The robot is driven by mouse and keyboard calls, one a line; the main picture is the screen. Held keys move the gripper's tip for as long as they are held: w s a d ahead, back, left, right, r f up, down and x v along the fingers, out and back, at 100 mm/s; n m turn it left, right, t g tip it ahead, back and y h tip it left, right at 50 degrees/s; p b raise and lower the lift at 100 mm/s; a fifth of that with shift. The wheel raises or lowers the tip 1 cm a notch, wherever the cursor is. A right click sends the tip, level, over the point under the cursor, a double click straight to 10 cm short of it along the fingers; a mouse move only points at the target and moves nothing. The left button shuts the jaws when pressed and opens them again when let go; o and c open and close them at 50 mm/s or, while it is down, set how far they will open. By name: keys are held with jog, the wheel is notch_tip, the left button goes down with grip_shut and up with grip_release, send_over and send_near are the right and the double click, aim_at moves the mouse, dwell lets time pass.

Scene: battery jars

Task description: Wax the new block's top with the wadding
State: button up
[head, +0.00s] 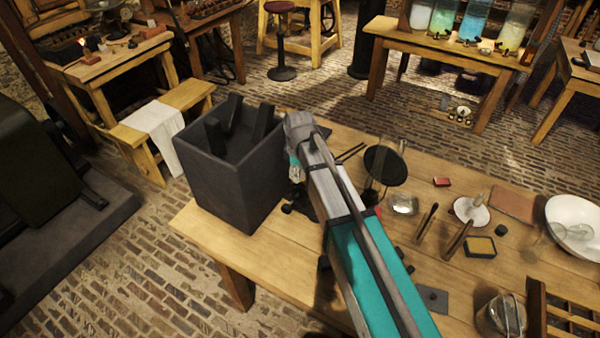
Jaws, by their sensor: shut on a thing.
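My gripper (296,198) hangs below my wrist, just right of a large dark grey bin, over the table's left part. It is mostly hidden by my arm, and its fingers show only as small dark parts. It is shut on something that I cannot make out. Several black blocks (228,113) stand tilted in the bin (232,190). I cannot tell which block is the new one, and its top is not clearly in view. I cannot pick out the wadding. A dark tin with a yellow filling (480,246) lies on the table's right part.
The wooden table (205,232) also holds a black disc (385,165), a glass vessel (403,205), a small red block (442,182), a white saucer (471,210), a white bowl (578,222) and a wire basket (500,317). The table's front left corner is bare.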

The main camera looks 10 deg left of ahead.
jog(key=shift+f, duration=0.15)
dwell(0.4)
jog(key=shift+s+d+f, duration=0.1)
jog(key=shift+s+d, duration=0.15)
jog(key=shift+d, duration=0.4)
jog(key=shift+s+d+r, duration=0.1)
jog(key=shift+s+d, duration=0.1)
jog(key=shift+d, duration=0.45)
jog(key=shift+s+d+f, duration=0.1)
jog(key=shift+s+d, duration=0.15)
jog(key=shift+d, duration=0.4)
notch_tip(320, 180, up, 6)
jog(key=p, duration=0.5)
jog(key=shift+p, duration=0.3)
jog(key=shift+d, duration=0.1)
notch_tip(320, 180, up, 3)
jog(key=p, duration=0.3)
jog(key=shift+d, duration=0.1)
